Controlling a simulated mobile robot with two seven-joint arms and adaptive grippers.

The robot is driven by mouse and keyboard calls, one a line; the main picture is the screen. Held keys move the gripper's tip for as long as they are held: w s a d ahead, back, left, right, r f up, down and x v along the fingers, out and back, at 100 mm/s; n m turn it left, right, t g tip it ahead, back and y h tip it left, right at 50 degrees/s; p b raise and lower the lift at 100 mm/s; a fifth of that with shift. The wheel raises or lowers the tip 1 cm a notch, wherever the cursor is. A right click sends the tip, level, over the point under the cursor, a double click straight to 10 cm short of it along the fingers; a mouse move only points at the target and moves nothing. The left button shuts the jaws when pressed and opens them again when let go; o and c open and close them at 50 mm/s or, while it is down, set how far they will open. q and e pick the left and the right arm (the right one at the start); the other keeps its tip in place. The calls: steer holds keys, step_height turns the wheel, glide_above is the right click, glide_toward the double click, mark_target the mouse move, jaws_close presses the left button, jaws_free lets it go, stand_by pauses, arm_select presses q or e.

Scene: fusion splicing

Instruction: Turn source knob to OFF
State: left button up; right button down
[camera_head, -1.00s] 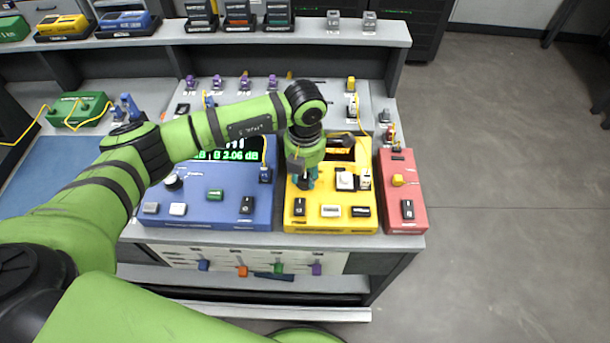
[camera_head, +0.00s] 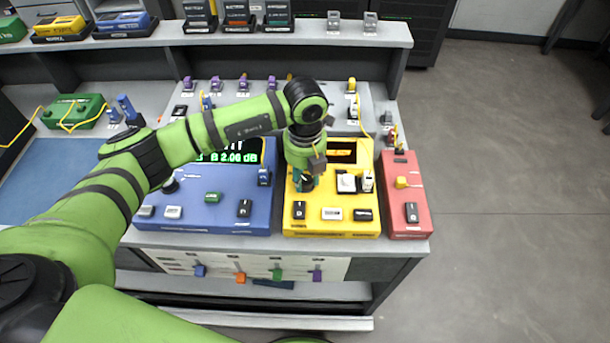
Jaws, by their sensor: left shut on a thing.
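The yellow device (camera_head: 351,228) stands near the right end of the bench, with a small amber display (camera_head: 342,153). My left gripper (camera_head: 304,183) points down at the left part of its top and is shut there. The knob it grips is mostly hidden by the fingers, so its pointer and setting cannot be read. My right gripper is not in view.
A blue device (camera_head: 222,215) with a green readout stands left of the yellow one, and a red device (camera_head: 405,217) stands close on its right. Switches and a white block (camera_head: 346,183) sit near the gripper. Open floor lies to the right.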

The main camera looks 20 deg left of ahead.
mark_target(305, 180)
arm_select(q)
steer(key=shift+f+n, duration=0.1)
steer(key=shift+n, duration=0.3)
steer(key=o, duration=1.1)
steer(key=shift+o, duration=0.2)
step_height(305, 180, up, 12)
